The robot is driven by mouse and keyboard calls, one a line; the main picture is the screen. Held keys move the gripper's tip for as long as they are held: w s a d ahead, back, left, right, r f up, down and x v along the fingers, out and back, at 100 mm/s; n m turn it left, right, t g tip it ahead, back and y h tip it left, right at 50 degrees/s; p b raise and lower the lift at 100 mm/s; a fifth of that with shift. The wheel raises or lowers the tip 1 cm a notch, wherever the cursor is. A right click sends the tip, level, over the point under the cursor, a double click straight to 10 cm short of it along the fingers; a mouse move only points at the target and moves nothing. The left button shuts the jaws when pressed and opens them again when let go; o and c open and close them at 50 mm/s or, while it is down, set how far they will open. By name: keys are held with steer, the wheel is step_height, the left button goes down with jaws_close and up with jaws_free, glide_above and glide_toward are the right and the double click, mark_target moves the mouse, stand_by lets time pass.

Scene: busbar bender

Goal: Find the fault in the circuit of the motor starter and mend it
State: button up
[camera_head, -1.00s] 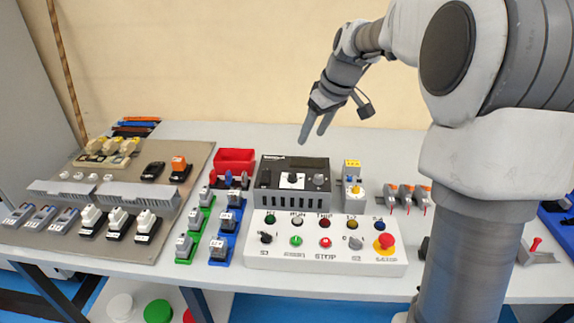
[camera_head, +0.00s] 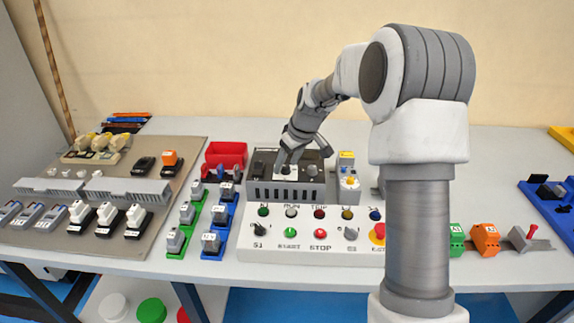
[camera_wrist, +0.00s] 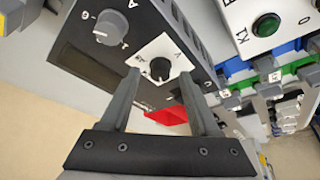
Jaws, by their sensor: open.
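My gripper (camera_head: 291,168) is open over the top of a dark grey meter box (camera_head: 285,190). In the wrist view my fingers (camera_wrist: 158,80) are spread around the black knob (camera_wrist: 160,66) on its white dial plate; contact cannot be told. A second grey knob (camera_wrist: 110,28) is beside it. The white control panel (camera_head: 300,265) with lamps, switches and buttons stands in front of the meter. Its green K1 lamp (camera_wrist: 265,27) shows in the wrist view. The mounting plate (camera_head: 190,160) at left carries breakers, contactors and two grey ducts.
Relays on green (camera_head: 176,250) and blue (camera_head: 213,250) bases stand left of the panel. A red bin (camera_head: 227,150) is behind them. A grey unit with a yellow top (camera_head: 347,182) stands right of the meter. Terminal blocks (camera_head: 486,238) and a blue tray (camera_head: 550,205) are at right.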

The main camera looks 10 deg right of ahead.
steer(key=shift+w+f, duration=0.1)
steer(key=shift+f, duration=0.15)
jaws_close()
steer(key=shift+m, duration=0.3)
steer(key=m, duration=0.1)
steer(key=m+h+p, duration=0.1)
steer(key=m, duration=0.1)
steer(key=m+h, duration=0.1)
steer(key=m, duration=0.1)
steer(key=shift+a+r+t, duration=0.1)
steer(key=shift+a+t, duration=0.2)
steer(key=m+h+p, duration=0.2)
steer(key=m, duration=0.4)
stand_by(0.6)
